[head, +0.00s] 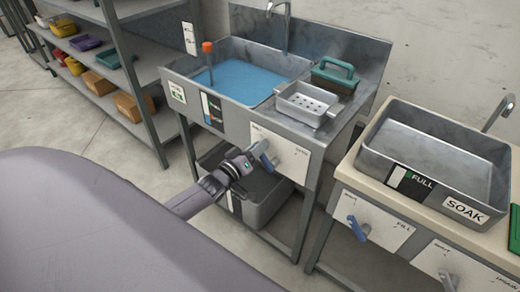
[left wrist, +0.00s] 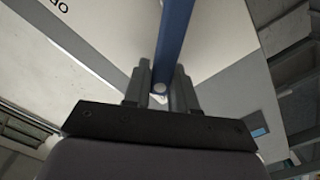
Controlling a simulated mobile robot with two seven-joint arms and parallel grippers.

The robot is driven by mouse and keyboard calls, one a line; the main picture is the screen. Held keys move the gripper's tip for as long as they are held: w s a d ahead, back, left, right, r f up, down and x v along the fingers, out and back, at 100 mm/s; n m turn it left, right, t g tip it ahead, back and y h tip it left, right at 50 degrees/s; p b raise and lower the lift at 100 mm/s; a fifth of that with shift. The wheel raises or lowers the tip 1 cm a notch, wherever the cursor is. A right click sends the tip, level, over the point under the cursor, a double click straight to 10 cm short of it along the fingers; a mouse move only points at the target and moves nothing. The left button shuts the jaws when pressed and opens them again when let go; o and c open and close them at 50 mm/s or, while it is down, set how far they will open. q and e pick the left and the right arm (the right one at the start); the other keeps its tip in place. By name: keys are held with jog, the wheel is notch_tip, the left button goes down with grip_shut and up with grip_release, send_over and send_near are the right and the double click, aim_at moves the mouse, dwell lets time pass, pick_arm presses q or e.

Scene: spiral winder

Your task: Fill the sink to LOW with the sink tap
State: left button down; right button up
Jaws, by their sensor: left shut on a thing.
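The left sink (head: 190,82) is a metal basin in a stand with blue water (head: 238,78) in it. Its tap spout (head: 284,22) rises at the back. A white panel (head: 284,158) on its front carries a blue lever handle (head: 262,150). My left gripper (head: 250,161) is at that panel, shut on the blue lever; in the left wrist view the blue lever (left wrist: 174,40) stands between the two fingers (left wrist: 160,88). An orange-topped stick (head: 208,62) stands in the sink. A level label (head: 212,108) is on the sink's front. My right gripper is not in view.
A grey bin (head: 262,200) is under the sink. Shelves (head: 135,60) stand at left.

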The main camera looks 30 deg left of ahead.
pick_arm(q)
jog(key=shift+a+f+n, duration=0.15)
jog(key=shift+f+n, duration=0.05)
jog(key=shift+n, duration=0.2)
jog(key=c, duration=1)
grip_release()
jog(key=s, duration=0.7)
jog(key=shift+a+p, duration=0.3)
